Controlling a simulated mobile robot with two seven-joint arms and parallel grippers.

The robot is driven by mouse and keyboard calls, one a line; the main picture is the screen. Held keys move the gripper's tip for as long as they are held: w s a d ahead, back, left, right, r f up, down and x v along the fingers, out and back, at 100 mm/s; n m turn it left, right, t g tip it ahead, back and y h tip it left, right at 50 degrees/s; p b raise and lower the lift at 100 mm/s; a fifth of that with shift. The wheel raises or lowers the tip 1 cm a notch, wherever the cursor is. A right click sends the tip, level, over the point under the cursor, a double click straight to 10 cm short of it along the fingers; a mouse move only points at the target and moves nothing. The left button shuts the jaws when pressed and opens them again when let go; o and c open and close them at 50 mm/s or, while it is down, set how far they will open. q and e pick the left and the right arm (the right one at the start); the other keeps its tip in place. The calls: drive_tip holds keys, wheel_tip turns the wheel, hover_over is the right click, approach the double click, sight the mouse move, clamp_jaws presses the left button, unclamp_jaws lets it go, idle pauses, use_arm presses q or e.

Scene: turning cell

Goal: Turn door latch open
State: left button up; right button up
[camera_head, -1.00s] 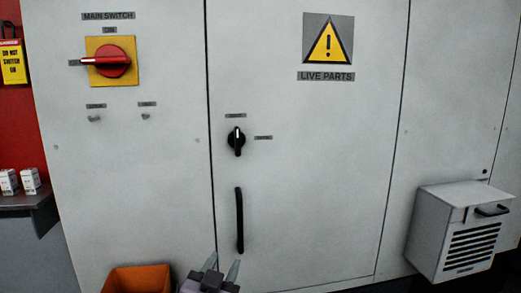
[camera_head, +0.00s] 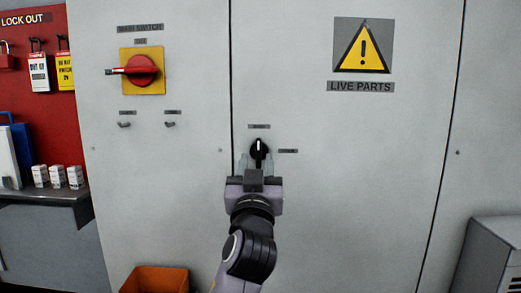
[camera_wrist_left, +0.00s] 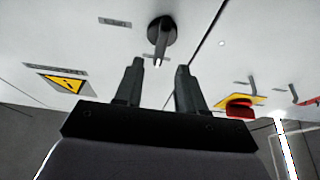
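The door latch (camera_head: 258,148) is a black round knob with a grip bar on the grey cabinet door (camera_head: 330,190). Its bar stands upright, in line with the label above it; another label sits to its right. My left gripper (camera_head: 257,162) is at the latch, its fingers to either side and partly over its lower part. In the left wrist view, the two fingers (camera_wrist_left: 160,68) are spread with a gap between them, and the latch (camera_wrist_left: 162,32) lies just beyond the tips, roughly in line with the gap. Contact is not visible. My right gripper is out of view.
A red main switch (camera_head: 138,70) on a yellow plate is up left, its handle pointing left. A live-parts warning sign (camera_head: 362,47) is up right. An orange bin (camera_head: 155,280) stands low left, a grey vented box (camera_head: 490,255) low right. My arm covers the door below the latch.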

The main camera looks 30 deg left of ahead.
sight(259, 150)
use_arm(q)
drive_tip(key=shift+p+x, duration=0.5)
drive_tip(key=shift+x, duration=1.65)
drive_tip(key=shift+d, duration=0.1)
clamp_jaws()
